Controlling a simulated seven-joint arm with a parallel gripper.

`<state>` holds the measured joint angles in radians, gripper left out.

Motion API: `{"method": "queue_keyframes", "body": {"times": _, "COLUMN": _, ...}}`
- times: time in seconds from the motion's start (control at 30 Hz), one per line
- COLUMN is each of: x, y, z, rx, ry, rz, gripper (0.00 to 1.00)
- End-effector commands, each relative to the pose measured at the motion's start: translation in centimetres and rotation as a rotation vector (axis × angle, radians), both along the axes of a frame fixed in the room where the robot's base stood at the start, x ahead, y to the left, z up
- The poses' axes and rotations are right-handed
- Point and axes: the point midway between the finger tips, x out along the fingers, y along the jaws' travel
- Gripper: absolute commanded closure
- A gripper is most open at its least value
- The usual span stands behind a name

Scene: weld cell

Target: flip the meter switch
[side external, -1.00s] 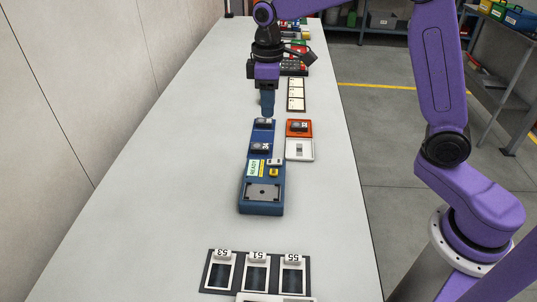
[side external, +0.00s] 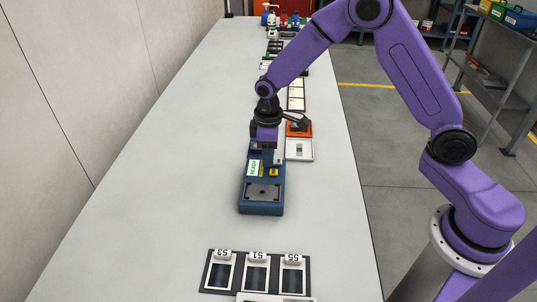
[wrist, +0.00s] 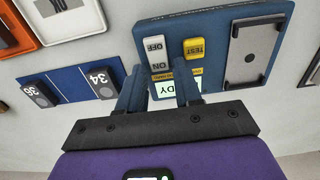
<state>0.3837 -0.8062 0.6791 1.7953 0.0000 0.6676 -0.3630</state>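The blue meter (side external: 262,192) lies on the bench; its near end has a grey plate with a dark centre. In the wrist view, its switch (wrist: 154,38) is a white rocker marked OFF and ON. A yellow TEST button (wrist: 194,48) sits beside it. The READY display (wrist: 188,78) is partly hidden by my fingers. My gripper (wrist: 160,80) is over the meter, its two blue fingers apart with nothing between them, near the ON end of the switch. I cannot tell whether a finger touches it. In the side view my gripper (side external: 265,150) covers the meter's far part.
Orange (side external: 298,129) and white (side external: 299,150) modules stand right of the meter. A dark panel (side external: 257,287) with tags 53, 51 and 55 lies at the near end. The bench left of the meter is clear.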

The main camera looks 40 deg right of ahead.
Motion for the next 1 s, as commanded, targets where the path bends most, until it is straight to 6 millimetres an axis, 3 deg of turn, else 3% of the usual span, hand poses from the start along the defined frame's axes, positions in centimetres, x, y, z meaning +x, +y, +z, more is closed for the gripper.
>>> {"method": "queue_keyframes", "body": {"times": 0.37, "x": 0.01, "y": 0.01, "z": -0.53, "rx": 0.001, "ry": -0.001, "rz": 0.000, "gripper": 0.66}}
{"method": "queue_keyframes", "body": {"times": 0.47, "x": 0.01, "y": 0.01, "z": -0.52, "rx": 0.001, "ry": -0.001, "rz": 0.000, "gripper": 0.98}}
{"method": "queue_keyframes", "body": {"times": 0.5, "x": 0.01, "y": 0.01, "z": -0.52, "rx": 0.001, "ry": -0.001, "rz": 0.000, "gripper": 1.00}}
{"method": "queue_keyframes", "body": {"times": 1.0, "x": -0.52, "y": -0.37, "z": -0.26, "rx": 0.135, "ry": -0.128, "rz": -0.002, "gripper": 1.00}}
